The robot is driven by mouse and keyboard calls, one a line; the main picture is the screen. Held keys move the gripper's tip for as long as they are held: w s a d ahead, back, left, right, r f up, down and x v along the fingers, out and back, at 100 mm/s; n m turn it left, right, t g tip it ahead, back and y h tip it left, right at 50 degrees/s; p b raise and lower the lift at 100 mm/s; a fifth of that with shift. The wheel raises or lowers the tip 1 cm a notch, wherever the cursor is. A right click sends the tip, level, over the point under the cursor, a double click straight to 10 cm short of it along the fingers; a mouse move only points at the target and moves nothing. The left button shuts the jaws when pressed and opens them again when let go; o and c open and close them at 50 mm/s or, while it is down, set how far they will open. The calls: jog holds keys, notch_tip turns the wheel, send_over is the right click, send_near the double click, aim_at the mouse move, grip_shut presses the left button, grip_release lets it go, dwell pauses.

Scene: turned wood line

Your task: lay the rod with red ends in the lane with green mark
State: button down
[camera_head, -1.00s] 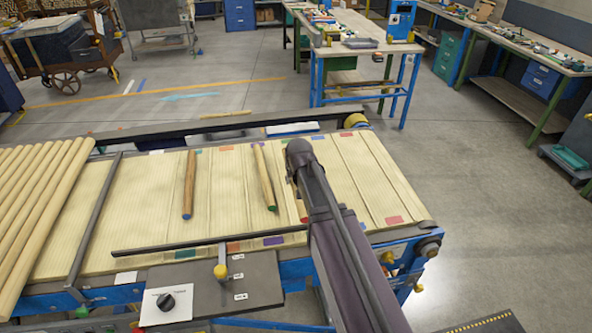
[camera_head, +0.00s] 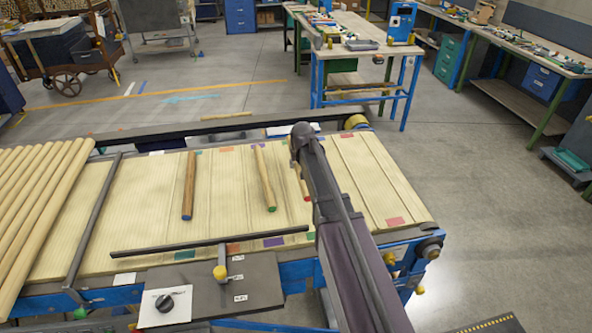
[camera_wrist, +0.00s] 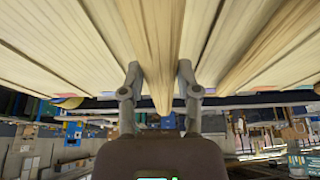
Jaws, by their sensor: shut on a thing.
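The rod with red ends (camera_head: 303,184) shows only in part beside my arm in the head view, its near end red. My gripper (camera_wrist: 160,76) is shut on this rod; in the wrist view the pale wooden rod (camera_wrist: 160,45) runs between the two fingers. My arm hides most of the grip in the head view. Whether the rod touches the bed is unclear.
A brown rod with a blue end (camera_head: 188,185) and a lighter rod with a green end (camera_head: 265,180) lie on the bed. A dark bar (camera_head: 210,243) crosses the front. Several long pale rods (camera_head: 40,200) lie at the left. The right lanes look empty.

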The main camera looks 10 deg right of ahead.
jog(key=shift+w+d, duration=0.2)
jog(key=shift+w, duration=0.35)
notch_tip(320, 180, down, 4)
jog(key=b, duration=0.3)
jog(key=shift+r+b, duration=0.15)
jog(key=shift+b, duration=0.2)
jog(key=shift+c, duration=1.6)
grip_release()
jog(key=shift+r, duration=0.1)
jog(key=p+v, duration=1.1)
jog(key=v, duration=0.1)
jog(key=shift+w, duration=0.1)
